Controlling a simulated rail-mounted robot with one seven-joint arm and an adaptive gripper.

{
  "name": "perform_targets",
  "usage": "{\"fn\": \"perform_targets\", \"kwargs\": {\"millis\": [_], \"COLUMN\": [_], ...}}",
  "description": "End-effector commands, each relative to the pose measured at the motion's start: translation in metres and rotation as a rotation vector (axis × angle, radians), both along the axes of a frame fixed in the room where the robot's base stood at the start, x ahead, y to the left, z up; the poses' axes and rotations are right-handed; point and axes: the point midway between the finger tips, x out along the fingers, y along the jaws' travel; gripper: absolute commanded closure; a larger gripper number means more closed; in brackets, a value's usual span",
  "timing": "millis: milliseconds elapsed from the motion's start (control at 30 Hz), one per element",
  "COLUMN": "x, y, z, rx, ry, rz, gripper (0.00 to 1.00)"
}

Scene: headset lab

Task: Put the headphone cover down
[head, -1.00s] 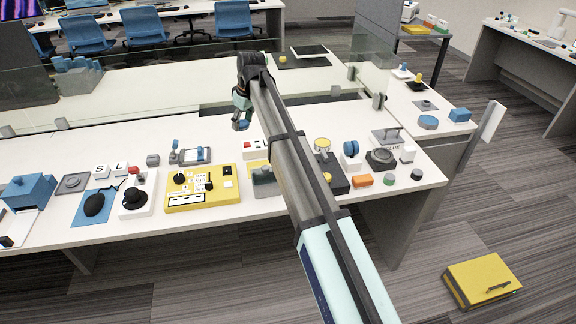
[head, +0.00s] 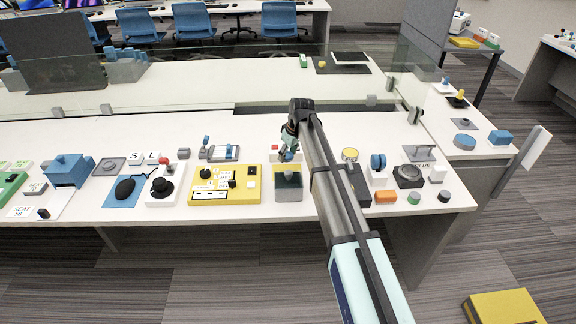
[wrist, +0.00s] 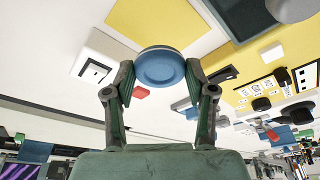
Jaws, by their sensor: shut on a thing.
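The headphone cover (wrist: 160,67) is a round blue disc with a raised rim. In the wrist view it sits between the two fingertips of my gripper (wrist: 159,75), which is shut on its sides. In the head view my gripper (head: 289,148) points down over the table, with a little of the blue cover visible at its tips. It is just behind a grey box (head: 288,195). A yellow surface (wrist: 150,22) lies beyond the cover in the wrist view. I cannot tell the exact height of the cover above it.
A yellow control panel (head: 225,198) stands left of the grey box. A black box with a yellow disc (head: 350,154) and a stand with blue discs (head: 378,163) are to the right. A glass screen (head: 200,82) runs behind. The white table (head: 90,132) has free room at the back.

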Motion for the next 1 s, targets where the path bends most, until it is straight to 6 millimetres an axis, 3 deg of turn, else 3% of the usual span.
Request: {"fn": "perform_targets", "kwargs": {"millis": [100,367,600,1000], "x": [0.0,0.0,0.0,0.0], "y": [0.0,0.0,0.0,0.0], "z": [-0.017,-0.032,-0.062,-0.07], "rx": [0.0,0.0,0.001,0.0], "ry": [0.0,0.0,0.001,0.0], "rz": [-0.001,-0.001,0.0,0.0], "gripper": [0.68,0.68,0.68,0.68]}}
